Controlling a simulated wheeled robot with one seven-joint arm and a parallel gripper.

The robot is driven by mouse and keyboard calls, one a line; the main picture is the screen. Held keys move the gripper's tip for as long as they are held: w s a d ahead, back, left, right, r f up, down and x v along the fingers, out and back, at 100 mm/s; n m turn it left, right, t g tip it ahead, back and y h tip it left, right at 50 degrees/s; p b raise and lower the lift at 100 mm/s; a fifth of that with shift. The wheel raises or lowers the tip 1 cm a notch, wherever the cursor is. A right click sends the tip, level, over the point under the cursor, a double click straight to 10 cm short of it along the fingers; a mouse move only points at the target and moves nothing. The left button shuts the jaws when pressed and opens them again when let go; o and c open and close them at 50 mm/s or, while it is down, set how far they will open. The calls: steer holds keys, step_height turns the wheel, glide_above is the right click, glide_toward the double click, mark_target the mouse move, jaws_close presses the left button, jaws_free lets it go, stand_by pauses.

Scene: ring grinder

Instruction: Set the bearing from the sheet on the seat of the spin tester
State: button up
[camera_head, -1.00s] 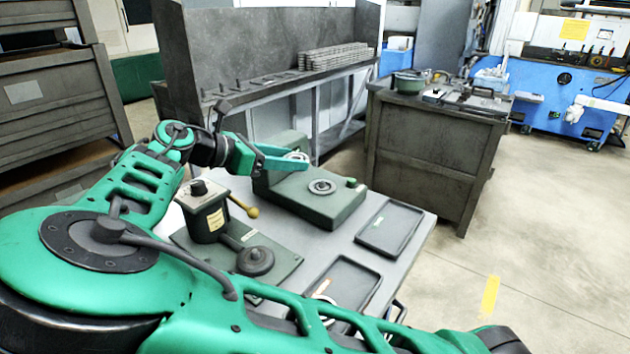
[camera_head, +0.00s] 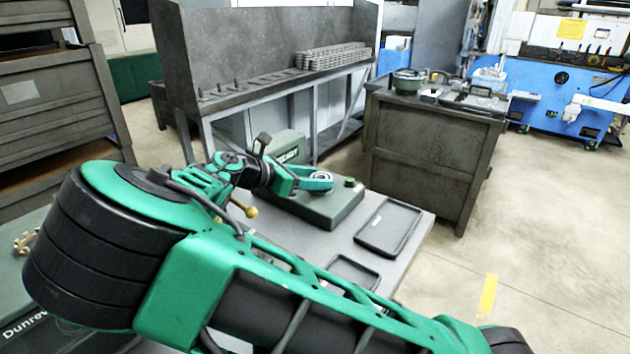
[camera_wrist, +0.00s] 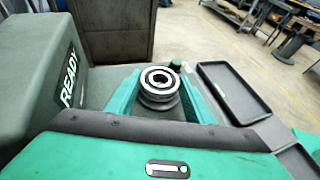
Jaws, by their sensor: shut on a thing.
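The bearing (camera_wrist: 160,77), a silver ring with a dark centre, sits between the green fingers of my gripper (camera_wrist: 160,88) in the wrist view. My gripper (camera_head: 318,180) is shut on it in the head view, where the bearing (camera_head: 323,176) shows at the fingertips. The spin tester (camera_head: 335,208) is a dark green machine with a READY label, also in the wrist view (camera_wrist: 68,78). Its round seat (camera_wrist: 160,101) shows just below the bearing in the wrist view, roughly in line with it. I cannot tell whether the two touch. The head view hides the seat.
A green knob (camera_head: 350,182) stands on the tester, to the right of the bearing. A black tray (camera_head: 388,228) and a partly hidden one (camera_head: 352,270) lie on the grey table (camera_head: 402,262). A brass-ended lever (camera_head: 250,211) is close to my arm.

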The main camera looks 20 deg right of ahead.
steer(key=shift+f, duration=0.3)
steer(key=shift+c, duration=0.6)
steer(key=o, duration=1.5)
steer(key=shift+w+d, duration=0.1)
steer(key=v, duration=0.7)
steer(key=shift+a+r, duration=0.15)
steer(key=shift+a, duration=0.15)
